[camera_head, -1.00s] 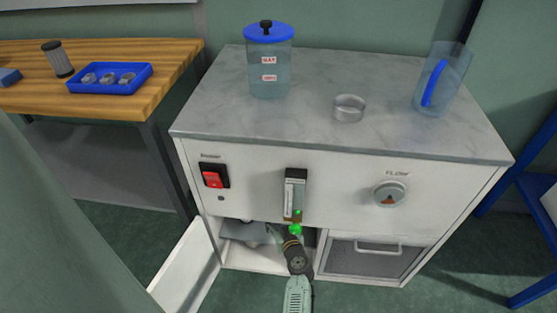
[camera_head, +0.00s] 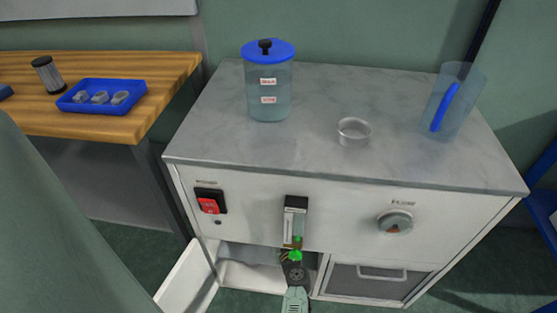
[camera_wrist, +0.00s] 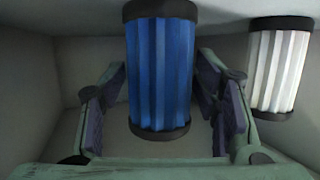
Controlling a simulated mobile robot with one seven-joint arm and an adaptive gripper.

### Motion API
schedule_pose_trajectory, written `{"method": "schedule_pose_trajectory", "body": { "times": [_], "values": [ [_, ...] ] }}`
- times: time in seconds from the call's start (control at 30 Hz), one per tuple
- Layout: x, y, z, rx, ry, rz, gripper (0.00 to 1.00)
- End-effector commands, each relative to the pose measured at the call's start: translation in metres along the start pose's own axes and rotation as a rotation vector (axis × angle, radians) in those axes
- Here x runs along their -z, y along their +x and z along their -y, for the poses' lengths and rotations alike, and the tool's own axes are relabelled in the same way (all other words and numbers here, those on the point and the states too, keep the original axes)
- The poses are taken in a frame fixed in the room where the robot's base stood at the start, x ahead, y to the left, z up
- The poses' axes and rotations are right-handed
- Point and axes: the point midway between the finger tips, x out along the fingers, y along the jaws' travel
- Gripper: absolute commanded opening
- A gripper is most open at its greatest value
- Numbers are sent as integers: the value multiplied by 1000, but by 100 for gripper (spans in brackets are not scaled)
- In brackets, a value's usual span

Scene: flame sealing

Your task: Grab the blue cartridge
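The blue cartridge (camera_wrist: 160,70) is a pleated blue cylinder with black end caps. In the wrist view it stands upright inside the cabinet, between the two fingers of my gripper (camera_wrist: 160,105). The fingers are spread, with a visible gap on each side of the cartridge. In the head view my wrist (camera_head: 295,272) is at the open compartment under the cabinet front, and the fingers and cartridge are hidden there.
A white pleated cartridge (camera_wrist: 279,70) stands close on the right in the wrist view. Compartment walls surround my gripper. The open cabinet door (camera_head: 188,278) is at left, and a closed mesh drawer (camera_head: 370,284) is at right.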

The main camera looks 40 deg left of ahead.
Motion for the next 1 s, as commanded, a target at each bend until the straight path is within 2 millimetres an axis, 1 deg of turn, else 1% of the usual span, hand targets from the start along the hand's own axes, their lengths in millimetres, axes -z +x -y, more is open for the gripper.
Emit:
{"method": "schedule_pose_trajectory", "body": {
  "times": [0.07,0.63,0.87,1.0],
  "values": [
    [0,0,0,0,0,0,48],
    [0,0,0,0,0,0,10],
    [1,0,0,0,0,-1,10],
    [6,0,-2,-1,0,-1,10]
  ]
}}
